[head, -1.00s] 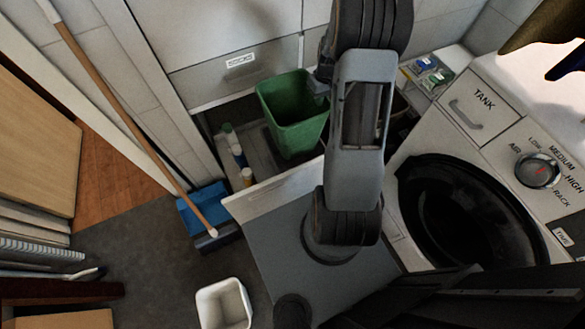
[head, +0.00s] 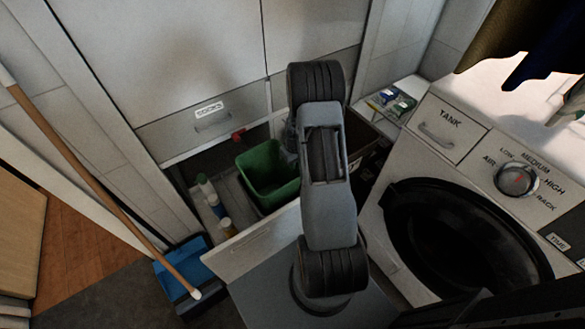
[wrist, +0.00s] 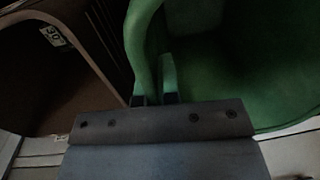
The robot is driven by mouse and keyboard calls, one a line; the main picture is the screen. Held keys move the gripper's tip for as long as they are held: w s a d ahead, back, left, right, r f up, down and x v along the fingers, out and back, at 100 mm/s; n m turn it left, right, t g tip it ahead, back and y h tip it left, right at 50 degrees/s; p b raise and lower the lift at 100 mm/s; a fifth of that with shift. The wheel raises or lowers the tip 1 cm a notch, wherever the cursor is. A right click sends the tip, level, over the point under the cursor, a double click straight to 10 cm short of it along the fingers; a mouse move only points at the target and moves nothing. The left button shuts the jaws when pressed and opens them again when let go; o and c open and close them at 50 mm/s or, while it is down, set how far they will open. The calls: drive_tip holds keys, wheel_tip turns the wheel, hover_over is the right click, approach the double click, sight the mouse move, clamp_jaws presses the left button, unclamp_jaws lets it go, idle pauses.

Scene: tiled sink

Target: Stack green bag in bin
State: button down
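A green open-topped container (head: 268,178), the only green bag-like thing in view, stands in the low space under the drawers in the head view. In the wrist view its green wall (wrist: 255,75) fills the right side. My gripper (wrist: 155,99) is shut on the container's rim, with green between its dark fingertips. In the head view my arm hides the fingers. A dark brown bin (wrist: 60,85) with a "30" label lies left of the green rim in the wrist view. It shows partly behind my arm in the head view (head: 362,135). The green container's base is hidden.
Several bottles (head: 210,200) stand left of the green container. A "SOCKS" drawer (head: 215,122) is above it. A washing machine (head: 460,240) with a "TANK" drawer stands right. A blue dustpan (head: 183,265) and a long-handled broom (head: 95,185) are at left.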

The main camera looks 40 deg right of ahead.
wheel_tip(320, 180, down, 2)
drive_tip(key=shift+f, duration=0.1)
drive_tip(key=shift+f+b, duration=0.6)
drive_tip(key=shift+b, duration=0.1)
drive_tip(key=c, duration=1.4)
unclamp_jaws()
drive_tip(key=shift+o, duration=0.2)
drive_tip(key=shift+r, duration=0.1)
